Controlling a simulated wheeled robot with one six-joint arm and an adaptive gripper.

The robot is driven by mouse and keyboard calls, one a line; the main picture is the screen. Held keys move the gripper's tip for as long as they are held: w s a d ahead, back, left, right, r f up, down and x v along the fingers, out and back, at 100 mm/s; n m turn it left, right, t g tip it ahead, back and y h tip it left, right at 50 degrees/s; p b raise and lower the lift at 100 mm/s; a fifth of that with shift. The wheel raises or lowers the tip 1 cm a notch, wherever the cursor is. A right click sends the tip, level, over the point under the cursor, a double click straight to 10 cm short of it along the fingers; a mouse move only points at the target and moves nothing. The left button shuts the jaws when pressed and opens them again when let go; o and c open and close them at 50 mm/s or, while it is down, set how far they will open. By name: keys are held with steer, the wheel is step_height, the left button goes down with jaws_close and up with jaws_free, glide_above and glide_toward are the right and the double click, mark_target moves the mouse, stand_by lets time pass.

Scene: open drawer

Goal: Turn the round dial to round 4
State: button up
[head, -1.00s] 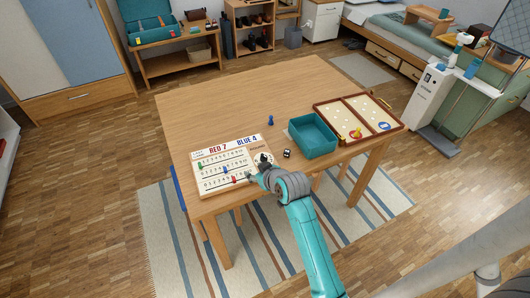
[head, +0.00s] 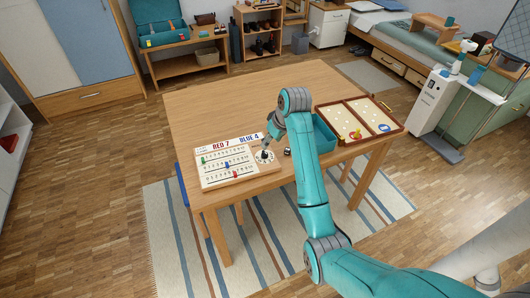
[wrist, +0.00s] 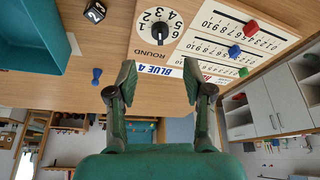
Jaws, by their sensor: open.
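The round dial (head: 265,157) is a white disc with numbers and a black knob, at the right end of the white scoreboard (head: 210,182). In the wrist view the dial (wrist: 145,27) is at the top, with the word ROUND below it. I cannot tell surely which number the knob points to. My gripper (head: 268,145) is above and just behind the dial in the head view, partly hidden by my arm. In the wrist view my gripper (wrist: 159,75) is open and empty, its two fingers apart, with the dial beyond the tips.
Green, blue and red pegs stand on the scoreboard. A teal box (head: 325,140) and a wooden game case (head: 358,120) are on the right. The table's far left is clear.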

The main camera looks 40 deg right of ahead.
mark_target(265, 153)
steer(key=x, duration=0.9)
jaws_close()
